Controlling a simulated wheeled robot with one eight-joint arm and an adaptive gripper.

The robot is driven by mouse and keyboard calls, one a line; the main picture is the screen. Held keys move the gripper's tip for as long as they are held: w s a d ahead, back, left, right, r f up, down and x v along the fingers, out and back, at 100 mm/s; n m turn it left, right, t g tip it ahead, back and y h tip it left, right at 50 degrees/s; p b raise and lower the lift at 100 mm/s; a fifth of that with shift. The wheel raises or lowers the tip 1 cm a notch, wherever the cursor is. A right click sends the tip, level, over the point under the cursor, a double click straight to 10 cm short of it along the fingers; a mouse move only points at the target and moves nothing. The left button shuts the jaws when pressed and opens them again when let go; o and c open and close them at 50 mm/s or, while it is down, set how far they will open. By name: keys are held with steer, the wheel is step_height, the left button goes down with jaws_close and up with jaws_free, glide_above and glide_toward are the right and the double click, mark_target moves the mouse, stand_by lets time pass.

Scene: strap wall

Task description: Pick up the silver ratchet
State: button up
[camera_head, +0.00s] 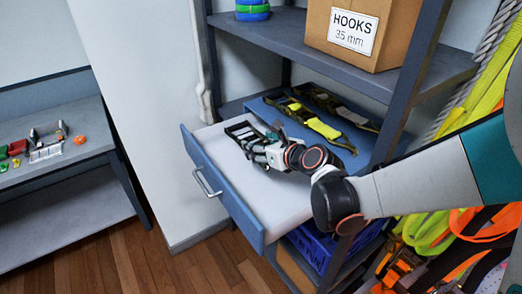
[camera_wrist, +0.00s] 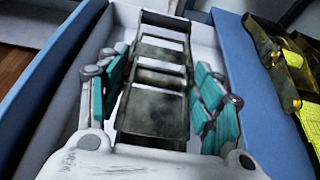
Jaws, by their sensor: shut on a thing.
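The silver ratchet (camera_head: 241,130) shows as a dull metal frame with crossbars at the back left of the open drawer. In the wrist view the ratchet (camera_wrist: 155,82) lies lengthwise between my two teal finger pads. My gripper (camera_head: 259,146) reaches in over the drawer from the right and is shut on the ratchet. Its fingers also show on both sides of the ratchet in the wrist view (camera_wrist: 163,85). The ratchet's near end is hidden by my gripper. I cannot tell whether it touches the drawer floor.
The blue-fronted drawer (camera_head: 222,187) is pulled out, with its white floor bare in front. Straps with yellow parts (camera_head: 318,127) lie on the shelf to the right. A cardboard hooks box (camera_head: 330,48) stands above. Coloured straps (camera_head: 430,230) hang at right. A bench (camera_head: 60,178) stands left.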

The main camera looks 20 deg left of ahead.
mark_target(261, 144)
step_height(261, 144, up, 10)
steer(key=p, duration=0.5)
steer(key=shift+p, duration=0.35)
steer(key=shift+r, duration=0.1)
stand_by(0.5)
